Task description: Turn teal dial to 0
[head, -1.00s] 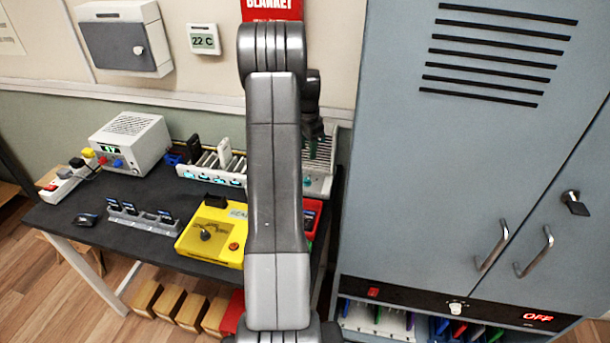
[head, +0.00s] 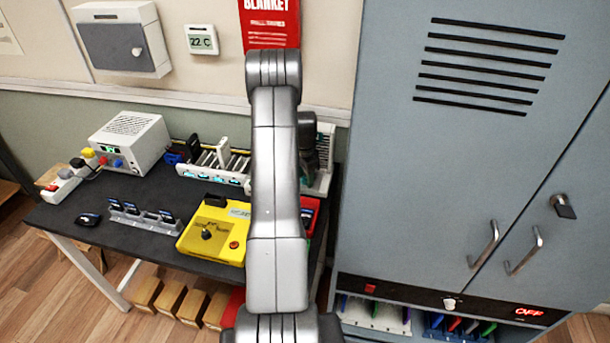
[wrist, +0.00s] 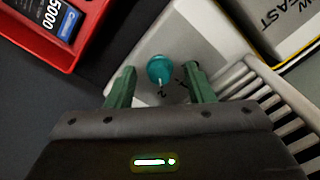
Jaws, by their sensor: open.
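The teal dial (wrist: 160,70) shows in the wrist view on a pale panel (wrist: 183,35), with a light pointer mark on its lower side. Whether the fingers reach down to the dial's height I cannot tell. In the head view my arm hides the dial and most of its white unit (head: 325,150).
A red tray (wrist: 92,52) with a blue-labelled pack lies at the upper left of the wrist view. A white slotted rack (wrist: 262,85) is close on the right. In the head view a yellow box (head: 215,235) is left of my arm and a grey cabinet (head: 440,150) right.

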